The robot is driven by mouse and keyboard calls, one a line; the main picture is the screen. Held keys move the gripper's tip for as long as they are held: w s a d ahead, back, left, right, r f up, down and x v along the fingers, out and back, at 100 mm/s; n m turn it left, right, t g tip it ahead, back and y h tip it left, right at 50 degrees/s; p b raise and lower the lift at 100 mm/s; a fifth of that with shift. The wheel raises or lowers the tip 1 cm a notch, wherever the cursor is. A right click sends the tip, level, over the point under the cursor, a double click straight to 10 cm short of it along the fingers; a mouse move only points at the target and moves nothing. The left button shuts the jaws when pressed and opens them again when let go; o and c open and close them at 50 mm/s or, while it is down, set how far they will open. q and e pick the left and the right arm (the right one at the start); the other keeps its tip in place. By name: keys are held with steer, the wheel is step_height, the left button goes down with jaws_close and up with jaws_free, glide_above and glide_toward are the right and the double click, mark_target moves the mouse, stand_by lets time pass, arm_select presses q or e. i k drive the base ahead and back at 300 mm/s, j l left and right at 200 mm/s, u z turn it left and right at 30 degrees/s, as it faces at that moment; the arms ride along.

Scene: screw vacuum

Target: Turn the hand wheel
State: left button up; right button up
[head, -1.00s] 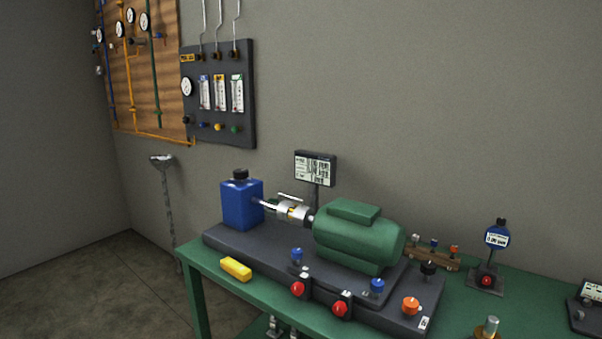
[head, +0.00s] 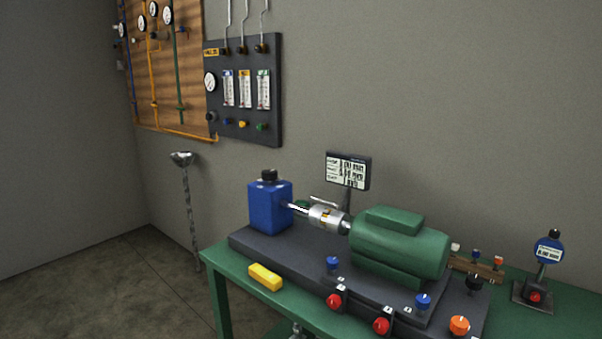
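I cannot pick out a clear hand wheel in the head view. A green motor (head: 400,247) sits on a dark base (head: 300,262) on a green table (head: 232,296). A silver shaft coupling (head: 326,217) joins it to a blue block (head: 270,207) with a black cap. Neither of my grippers is in view.
A yellow block (head: 265,277) lies near the table's left front edge. A small display (head: 347,171) stands behind the coupling, and a round blue gauge (head: 549,250) stands at right. A dark flowmeter panel (head: 244,90) and a wooden pipe board (head: 170,70) hang on the wall.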

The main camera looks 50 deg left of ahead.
mark_target(270, 175)
steer(key=j+z, duration=0.3)
steer(key=k+j+z, duration=0.1)
steer(key=j+z, duration=0.15)
steer(key=j, duration=0.15)
steer(key=k+j+z, duration=0.15)
steer(key=j, duration=0.25)
steer(key=j+z, duration=0.2)
steer(key=j, duration=0.2)
steer(key=k+j+z, duration=0.15)
steer(key=j, duration=0.2)
steer(key=k+j+z, duration=0.15)
steer(key=k+j, duration=0.2)
steer(key=j, duration=0.2)
steer(key=k+j, duration=0.15)
steer(key=j, duration=0.25)
steer(key=k+j, duration=0.2)
steer(key=j, duration=0.15)
steer(key=k+j+z, duration=0.1)
steer(key=j, duration=0.3)
steer(key=k+j, duration=0.5)
steer(key=j, duration=0.25)
